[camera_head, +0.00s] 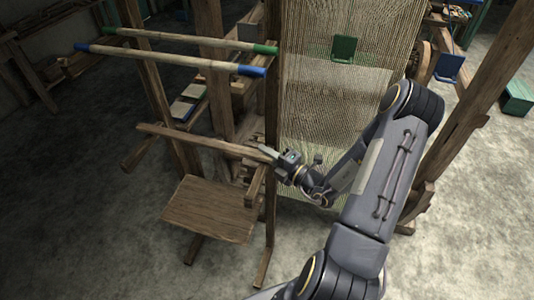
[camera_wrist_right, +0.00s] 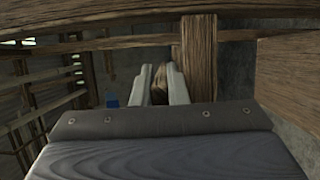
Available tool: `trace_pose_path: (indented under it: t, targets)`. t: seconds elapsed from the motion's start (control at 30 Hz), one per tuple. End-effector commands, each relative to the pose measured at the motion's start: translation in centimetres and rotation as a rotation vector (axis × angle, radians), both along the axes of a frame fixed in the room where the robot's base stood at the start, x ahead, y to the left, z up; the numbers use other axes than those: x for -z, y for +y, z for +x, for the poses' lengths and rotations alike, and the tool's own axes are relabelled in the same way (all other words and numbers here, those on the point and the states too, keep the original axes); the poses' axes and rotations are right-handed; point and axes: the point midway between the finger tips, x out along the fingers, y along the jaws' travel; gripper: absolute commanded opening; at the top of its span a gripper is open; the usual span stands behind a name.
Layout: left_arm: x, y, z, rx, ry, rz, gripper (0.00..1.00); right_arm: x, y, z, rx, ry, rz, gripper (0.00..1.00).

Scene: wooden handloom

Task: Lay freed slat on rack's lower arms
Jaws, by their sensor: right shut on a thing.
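The plain brown wooden slat (camera_head: 200,140) lies nearly level across the rack in the head view, its left end out past the left post. My right gripper (camera_head: 272,154) is shut on its right end. In the wrist view the fingers (camera_wrist_right: 160,86) are close together around a brown piece. The rack's lower arms, the left one (camera_head: 139,155) and the right one (camera_head: 256,184), jut from its posts below the slat. I cannot tell whether the slat touches them. My left gripper is not in view.
Above, a blue-ended slat (camera_head: 170,59) and a green-ended slat (camera_head: 190,39) lie across the rack. A wooden board seat (camera_head: 211,209) stands below. The loom's threads (camera_head: 330,100) hang right of the rack, close to my right arm. The floor at left is clear.

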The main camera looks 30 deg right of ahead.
Motion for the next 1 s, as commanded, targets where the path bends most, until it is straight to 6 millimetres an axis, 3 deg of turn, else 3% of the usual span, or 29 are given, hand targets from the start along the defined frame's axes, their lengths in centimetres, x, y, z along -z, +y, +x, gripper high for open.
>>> trace_pose_path:
  t: [0.03,0.17,0.2,0.3,0.47,0.8,1.0]
  targets:
    - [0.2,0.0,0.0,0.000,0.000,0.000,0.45,1.4,-0.2,-0.4,0.007,0.039,-0.002,0.00]
    - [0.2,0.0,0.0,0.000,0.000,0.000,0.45,1.5,-0.2,-0.4,0.008,0.041,-0.001,0.00]
    - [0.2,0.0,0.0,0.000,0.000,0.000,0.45,1.5,-0.2,-0.4,0.008,0.041,-0.001,0.18]
    - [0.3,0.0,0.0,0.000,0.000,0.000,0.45,1.6,-0.2,-0.4,0.009,0.044,0.000,0.31]
    - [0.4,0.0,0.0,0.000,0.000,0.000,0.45,1.7,-0.5,-1.2,0.012,0.044,0.000,0.32]
    - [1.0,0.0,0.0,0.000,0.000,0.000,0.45,1.0,-1.7,-6.4,0.010,0.019,0.003,0.39]
    - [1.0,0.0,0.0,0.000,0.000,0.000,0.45,0.4,-2.0,-7.8,0.004,0.002,0.003,0.39]
